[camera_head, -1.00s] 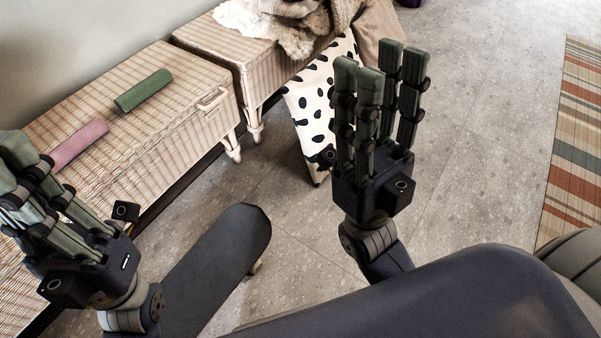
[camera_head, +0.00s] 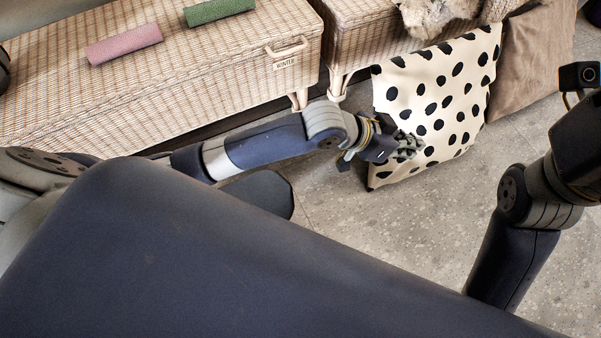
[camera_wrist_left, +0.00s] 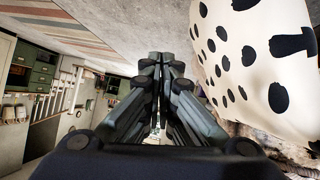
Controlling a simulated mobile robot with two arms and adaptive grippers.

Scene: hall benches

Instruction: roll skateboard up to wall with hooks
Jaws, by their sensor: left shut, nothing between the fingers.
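The skateboard's dark deck (camera_head: 272,192) shows only at its rounded end on the grey floor in the head view; my body and left arm hide the rest. My left gripper (camera_head: 408,146) is shut and empty, in front of the spotted cushion, beyond the board's visible end. Whether it touches the cushion I cannot tell. Its fingers (camera_wrist_left: 157,90) are together in the wrist view. My right gripper's housing (camera_head: 580,130) is at the right edge; its fingers are out of frame. No hooks can be made out clearly.
A wicker bench (camera_head: 180,85) with a pink roll (camera_head: 124,44) and a green roll (camera_head: 218,10) stands behind. The black-spotted cushion (camera_head: 445,95) leans at the second bench (camera_head: 365,35). In the wrist view, dark green cabinets (camera_wrist_left: 42,72) and a striped rug (camera_wrist_left: 65,32) show. Floor is open at centre right.

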